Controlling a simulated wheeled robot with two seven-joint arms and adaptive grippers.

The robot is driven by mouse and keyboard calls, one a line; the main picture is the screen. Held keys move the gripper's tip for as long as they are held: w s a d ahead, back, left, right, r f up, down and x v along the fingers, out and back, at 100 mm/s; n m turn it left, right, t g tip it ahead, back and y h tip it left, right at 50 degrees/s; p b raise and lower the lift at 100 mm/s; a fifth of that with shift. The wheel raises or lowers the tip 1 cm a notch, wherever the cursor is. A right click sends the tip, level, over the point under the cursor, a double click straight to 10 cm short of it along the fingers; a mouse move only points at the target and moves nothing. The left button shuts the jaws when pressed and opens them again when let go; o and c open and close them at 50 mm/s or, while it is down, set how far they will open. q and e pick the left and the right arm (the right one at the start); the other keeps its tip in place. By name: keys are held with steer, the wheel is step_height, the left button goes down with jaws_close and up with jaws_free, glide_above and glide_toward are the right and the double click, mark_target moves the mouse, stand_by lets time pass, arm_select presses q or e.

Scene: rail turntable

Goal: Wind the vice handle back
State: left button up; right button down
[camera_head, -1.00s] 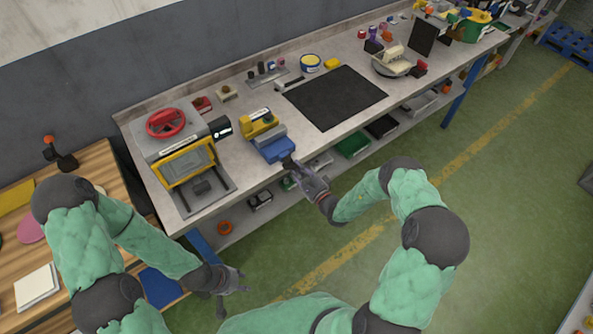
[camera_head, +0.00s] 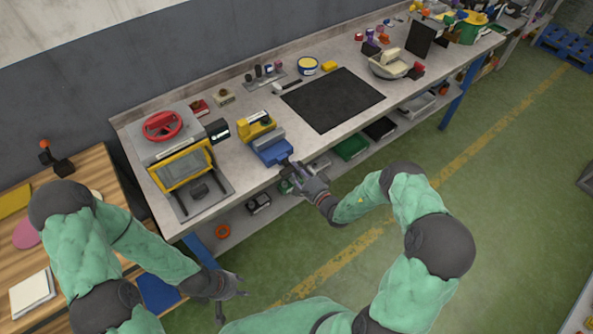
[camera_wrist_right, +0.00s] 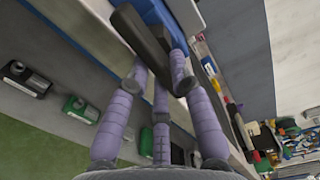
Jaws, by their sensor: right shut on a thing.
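The vice (camera_head: 270,147), blue with a yellow rear part, sits at the front edge of the workbench in the head view. Its dark handle (camera_wrist_right: 145,38) shows large in the right wrist view, with part of the blue vice body (camera_wrist_right: 163,14) behind it. My right gripper (camera_head: 297,172) is at the front of the vice, its purple-grey fingers (camera_wrist_right: 156,85) closed around the handle. The fingers hide part of the handle. My left gripper (camera_head: 236,286) is away from the bench, low in the head view, its fingers spread and empty.
A yellow-framed press (camera_head: 183,165) with a red wheel stands left of the vice. A black mat (camera_head: 333,98) lies to the right on the bench. Below the bench is a shelf with green (camera_head: 351,146) and black bins. Green floor in front is open.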

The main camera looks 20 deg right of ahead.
steer(key=shift+f, duration=0.1)
steer(key=c, duration=1.1)
jaws_free()
steer(key=shift+s, duration=0.1)
steer(key=v, duration=1.2)
